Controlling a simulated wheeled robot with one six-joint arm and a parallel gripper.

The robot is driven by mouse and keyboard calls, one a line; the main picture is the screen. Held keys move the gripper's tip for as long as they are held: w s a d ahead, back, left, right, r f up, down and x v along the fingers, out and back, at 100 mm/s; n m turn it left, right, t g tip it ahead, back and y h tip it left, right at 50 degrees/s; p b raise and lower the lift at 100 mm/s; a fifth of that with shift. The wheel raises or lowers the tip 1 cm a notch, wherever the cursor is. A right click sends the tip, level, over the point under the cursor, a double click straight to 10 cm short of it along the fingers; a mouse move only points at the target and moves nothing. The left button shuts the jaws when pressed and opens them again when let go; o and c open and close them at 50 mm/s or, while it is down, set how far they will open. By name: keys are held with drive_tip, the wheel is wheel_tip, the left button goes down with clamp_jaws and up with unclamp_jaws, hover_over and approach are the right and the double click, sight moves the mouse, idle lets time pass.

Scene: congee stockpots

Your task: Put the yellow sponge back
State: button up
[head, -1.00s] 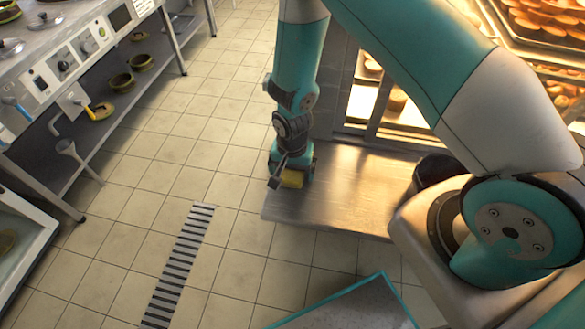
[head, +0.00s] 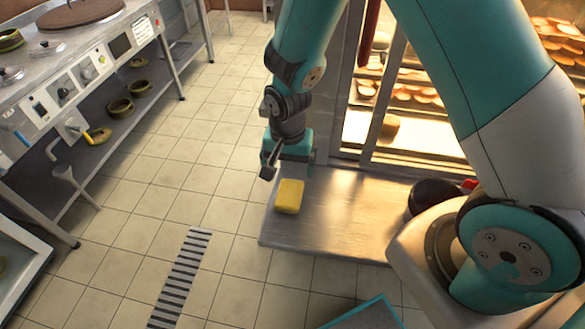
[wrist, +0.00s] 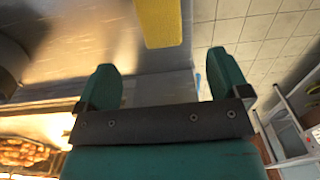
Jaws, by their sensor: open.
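The yellow sponge (head: 289,196) lies on the low steel surface (head: 345,215), close to its left edge. It also shows at the top of the wrist view (wrist: 159,22), beyond my fingertips. My gripper (head: 268,168) is open and empty, above and a little behind the sponge, apart from it. In the wrist view the two teal fingers of my gripper (wrist: 164,82) stand wide apart with nothing between them. The whole sponge is visible in the head view; the wrist view cuts it off at the top.
A lit glass cabinet with baked goods (head: 405,95) stands behind the steel surface. A dark round pot (head: 433,197) sits to the right of the sponge. A counter with knobs (head: 75,75) and a lower shelf is at left. The tiled floor between is clear, with a drain grate (head: 182,275).

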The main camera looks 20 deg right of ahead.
drive_tip(key=s+a+r+n+y, duration=0.1)
drive_tip(key=s+a+r+n, duration=0.15)
drive_tip(key=r, duration=0.55)
drive_tip(key=s+a+r+n+y, duration=0.1)
drive_tip(key=s+r+n, duration=0.2)
drive_tip(key=r, duration=0.4)
drive_tip(key=s+r+n+y, duration=0.2)
drive_tip(key=s+r+n, duration=0.6)
drive_tip(key=s, duration=0.5)
wheel_tip(320, 180, up, 2)
drive_tip(key=shift+a+r+n, duration=0.15)
drive_tip(key=shift+a+n, duration=0.2)
drive_tip(key=shift+a, duration=0.05)
drive_tip(key=shift+w, duration=0.1)
